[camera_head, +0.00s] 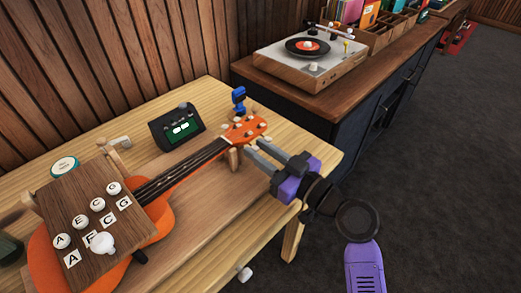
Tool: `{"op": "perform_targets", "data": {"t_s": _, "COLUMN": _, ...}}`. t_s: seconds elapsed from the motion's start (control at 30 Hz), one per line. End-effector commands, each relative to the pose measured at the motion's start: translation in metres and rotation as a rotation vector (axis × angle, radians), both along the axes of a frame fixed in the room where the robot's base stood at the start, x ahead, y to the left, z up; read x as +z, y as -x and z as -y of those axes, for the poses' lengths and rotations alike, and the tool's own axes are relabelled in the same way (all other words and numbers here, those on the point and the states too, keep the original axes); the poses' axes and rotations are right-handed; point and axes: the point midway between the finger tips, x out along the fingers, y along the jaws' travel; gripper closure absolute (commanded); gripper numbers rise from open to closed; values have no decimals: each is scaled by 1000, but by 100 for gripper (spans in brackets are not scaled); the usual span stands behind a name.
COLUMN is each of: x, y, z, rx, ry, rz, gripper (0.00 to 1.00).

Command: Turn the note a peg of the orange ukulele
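The orange ukulele (167,219) lies on the wooden table, its neck pointing up and right to an orange headstock (243,129). Several small pale pegs (250,118) stick out around the headstock. No note letters are readable on them, so I cannot tell which is A.
A blue clip (239,97) stands behind the headstock, and a black box with a green display (177,127) beside the neck. A wooden rest (233,158) is under the neck end. A record player (311,60) stands on the dark cabinet behind.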

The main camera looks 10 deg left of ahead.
Motion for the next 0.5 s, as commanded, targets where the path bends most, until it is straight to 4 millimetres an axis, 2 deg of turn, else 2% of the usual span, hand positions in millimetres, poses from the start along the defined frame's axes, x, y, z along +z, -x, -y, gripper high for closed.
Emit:
{"op": "perform_targets", "data": {"t_s": 0.17, "x": 0, "y": 0, "z": 0, "rx": 0, "ry": 0, "rz": 0, "gripper": 76}}
{"op": "perform_targets", "data": {"t_s": 0.27, "x": 0, "y": 0, "z": 0, "rx": 0, "ry": 0, "rz": 0, "gripper": 96}}
{"op": "perform_targets", "data": {"t_s": 0.3, "x": 0, "y": 0, "z": 0, "rx": 0, "ry": 0, "rz": 0, "gripper": 100}}
{"op": "perform_targets", "data": {"t_s": 0.5, "x": 0, "y": 0, "z": 0, "rx": 0, "ry": -1, "rz": -1, "gripper": 100}}
